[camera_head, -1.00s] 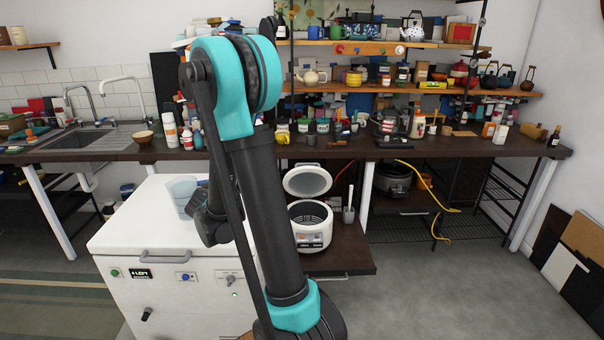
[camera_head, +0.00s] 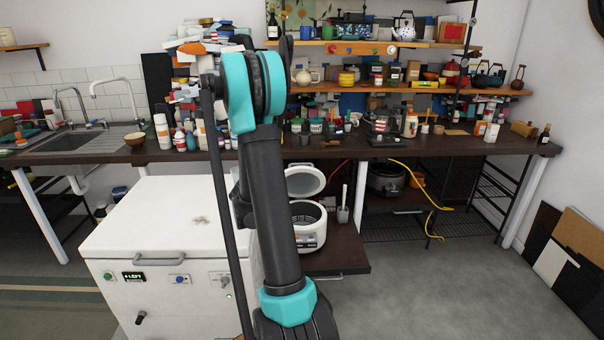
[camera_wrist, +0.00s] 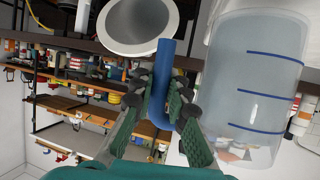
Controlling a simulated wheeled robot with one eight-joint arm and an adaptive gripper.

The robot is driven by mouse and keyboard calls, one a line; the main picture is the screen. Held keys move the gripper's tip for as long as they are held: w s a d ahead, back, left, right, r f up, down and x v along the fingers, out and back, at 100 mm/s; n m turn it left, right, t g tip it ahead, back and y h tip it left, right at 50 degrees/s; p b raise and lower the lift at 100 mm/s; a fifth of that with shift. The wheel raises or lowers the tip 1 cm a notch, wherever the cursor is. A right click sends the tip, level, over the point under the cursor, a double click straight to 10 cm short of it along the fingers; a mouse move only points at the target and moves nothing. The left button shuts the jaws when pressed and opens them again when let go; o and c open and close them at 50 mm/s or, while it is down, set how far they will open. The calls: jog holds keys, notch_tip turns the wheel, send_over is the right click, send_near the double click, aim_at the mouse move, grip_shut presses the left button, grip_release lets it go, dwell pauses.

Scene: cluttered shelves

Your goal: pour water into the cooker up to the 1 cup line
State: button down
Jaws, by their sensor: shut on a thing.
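In the wrist view my gripper (camera_wrist: 163,100) is shut on the blue handle (camera_wrist: 165,62) of a clear measuring jug (camera_wrist: 235,90). The jug has several blue lines on its wall; I cannot tell its water level. In the head view my arm hides the jug and gripper. The white cooker (camera_head: 310,242) stands on a low pulled-out shelf, its lid (camera_head: 305,180) raised, partly covered by my arm. Its 1 cup line is not readable. In the wrist view a round white rim with a grey inside (camera_wrist: 140,22), seemingly the cooker's lid, is close to the handle.
The white chest top (camera_head: 160,215) at left is clear except for a small mark. A holder with a paddle (camera_head: 343,205) stands right of the cooker. The dark counter (camera_head: 420,150) above is crowded. A yellow cable (camera_head: 430,220) hangs at right.

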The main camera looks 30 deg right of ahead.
jog(key=s+d+f+m+g+h, duration=0.1)
jog(key=s+d, duration=0.3)
jog(key=d, duration=0.5)
jog(key=s+d+f+m+g+h, duration=0.1)
jog(key=s+d+f+m+g, duration=0.1)
jog(key=d, duration=0.6)
jog(key=s+d+f+m+g+h, duration=0.1)
jog(key=s+d+m+g, duration=0.1)
jog(key=s+d, duration=0.5)
jog(key=d+m, duration=0.1)
jog(key=d, duration=0.1)
jog(key=shift+d+f+g+h, duration=0.25)
jog(key=shift+d+g+h, duration=0.1)
jog(key=shift+g+h, duration=0.05)
